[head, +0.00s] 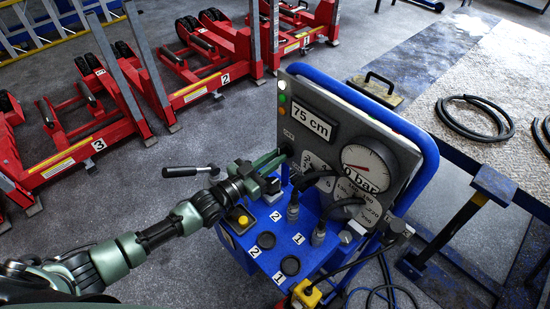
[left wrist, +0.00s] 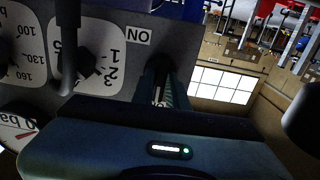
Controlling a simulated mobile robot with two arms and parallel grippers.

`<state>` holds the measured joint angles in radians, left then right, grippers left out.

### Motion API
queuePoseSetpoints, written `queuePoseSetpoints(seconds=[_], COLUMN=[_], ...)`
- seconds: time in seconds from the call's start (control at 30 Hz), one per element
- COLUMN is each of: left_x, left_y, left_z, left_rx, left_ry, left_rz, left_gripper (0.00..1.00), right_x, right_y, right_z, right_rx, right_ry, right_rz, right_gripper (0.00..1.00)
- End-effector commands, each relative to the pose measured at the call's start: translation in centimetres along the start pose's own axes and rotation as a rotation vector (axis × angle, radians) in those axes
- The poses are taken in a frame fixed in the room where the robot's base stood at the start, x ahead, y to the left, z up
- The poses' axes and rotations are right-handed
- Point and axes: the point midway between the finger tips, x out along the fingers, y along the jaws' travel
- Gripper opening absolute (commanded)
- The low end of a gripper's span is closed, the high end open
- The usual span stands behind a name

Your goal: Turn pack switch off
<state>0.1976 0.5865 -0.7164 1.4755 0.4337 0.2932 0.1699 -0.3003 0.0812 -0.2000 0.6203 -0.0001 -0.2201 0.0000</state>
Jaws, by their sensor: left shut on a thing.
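The blue control unit carries a tilted grey panel (head: 330,152) with a "75 cm" display, a round gauge (head: 368,168) and dials. My left gripper (head: 284,156) is at the panel's left edge, below the display, and is shut on what I take to be the pack switch. The switch is mostly hidden by the fingers, so its position cannot be told. In the left wrist view, a finger (left wrist: 165,90) reaches the panel beside an upside-down "ON" label (left wrist: 139,37). A numbered dial (left wrist: 90,65) is close by. My right gripper is not in view.
A black-handled lever (head: 190,171) sticks out left of the unit. Cables with plugs (head: 293,210) and a blue tube frame (head: 425,150) crowd the unit. A yellow button (head: 243,221) is below my gripper.

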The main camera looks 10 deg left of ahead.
Motion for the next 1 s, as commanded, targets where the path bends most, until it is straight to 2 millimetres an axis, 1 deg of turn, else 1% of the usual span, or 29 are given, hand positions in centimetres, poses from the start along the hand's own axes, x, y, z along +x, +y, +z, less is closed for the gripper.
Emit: queuePoseSetpoints(seconds=[0.2,0.23,0.27,0.3,0.57,0.67,0.77,1.0], left_x=[-0.1,-0.1,-0.1,-0.1,0.0,-0.5,-1.8,-5.9], left_y=[0.0,0.0,0.0,0.0,0.0,0.0,0.0,0.0], left_z=[0.2,0.2,0.2,0.1,0.1,0.2,0.2,0.3], left_rx=[-0.005,-0.004,-0.004,-0.004,-0.002,-0.002,-0.002,-0.002], left_ry=[-0.004,-0.004,-0.004,-0.003,-0.001,-0.003,-0.004,-0.005], left_rz=[0.0,0.0,0.0,0.0,0.0,-0.001,-0.001,0.0], left_gripper=[0.0,0.23,0.31,0.36,0.36,0.36,0.36,0.36], right_x=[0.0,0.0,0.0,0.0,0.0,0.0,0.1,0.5], right_y=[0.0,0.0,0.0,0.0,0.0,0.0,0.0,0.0], right_z=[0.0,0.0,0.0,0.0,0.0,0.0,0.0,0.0], right_rx=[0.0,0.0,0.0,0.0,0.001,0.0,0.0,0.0], right_ry=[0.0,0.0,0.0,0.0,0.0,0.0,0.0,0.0], right_rz=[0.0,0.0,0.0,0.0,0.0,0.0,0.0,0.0], right_gripper=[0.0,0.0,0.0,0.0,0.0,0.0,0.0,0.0])
